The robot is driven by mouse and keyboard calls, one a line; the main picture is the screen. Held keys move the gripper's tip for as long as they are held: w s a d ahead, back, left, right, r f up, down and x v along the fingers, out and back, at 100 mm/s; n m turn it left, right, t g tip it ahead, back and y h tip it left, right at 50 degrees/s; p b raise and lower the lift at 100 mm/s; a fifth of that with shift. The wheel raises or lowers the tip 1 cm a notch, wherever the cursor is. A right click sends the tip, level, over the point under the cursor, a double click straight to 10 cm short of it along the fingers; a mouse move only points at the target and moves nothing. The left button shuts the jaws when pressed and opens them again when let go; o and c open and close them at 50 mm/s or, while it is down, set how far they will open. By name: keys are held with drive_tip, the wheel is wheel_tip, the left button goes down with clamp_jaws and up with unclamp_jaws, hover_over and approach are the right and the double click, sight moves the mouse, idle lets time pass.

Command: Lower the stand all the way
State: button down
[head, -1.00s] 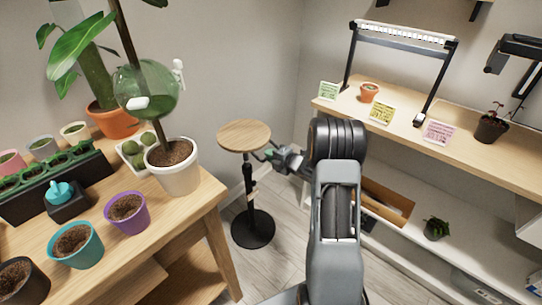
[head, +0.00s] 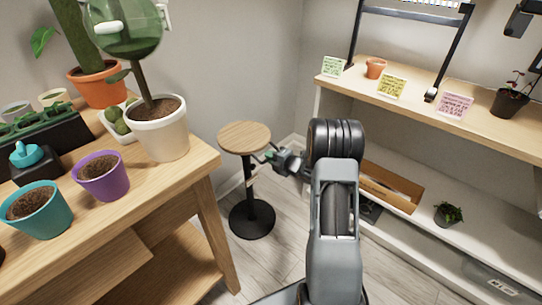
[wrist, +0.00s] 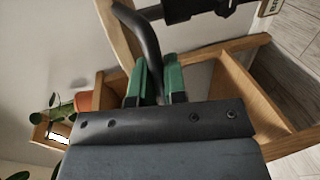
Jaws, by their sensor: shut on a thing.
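The stand has a round wooden top (head: 244,137), a black post (head: 250,182) and a round black base (head: 252,219) on the floor. In the wrist view the edge of the wooden top (wrist: 118,38) shows beside a dark curved bar (wrist: 147,42). My gripper (wrist: 154,78) has its green fingers on both sides of this bar and is shut on it. In the head view my gripper (head: 270,157) is at the right side of the stand, just below the top. The bar is hard to make out there.
A wooden table (head: 150,200) with several pots stands at the left, close to the stand. A shelf unit (head: 420,108) with pots and cards stands at the right. Bare floor shows around the base.

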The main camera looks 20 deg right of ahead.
wheel_tip(320, 180, down, 3)
drive_tip(key=shift+f+b, duration=0.15)
drive_tip(key=shift+b, duration=0.45)
drive_tip(key=c, duration=1.2)
unclamp_jaws()
drive_tip(key=p+v, duration=0.3)
drive_tip(key=v, duration=1)
drive_tip(key=shift+s+d, duration=0.1)
drive_tip(key=shift+s, duration=0.3)
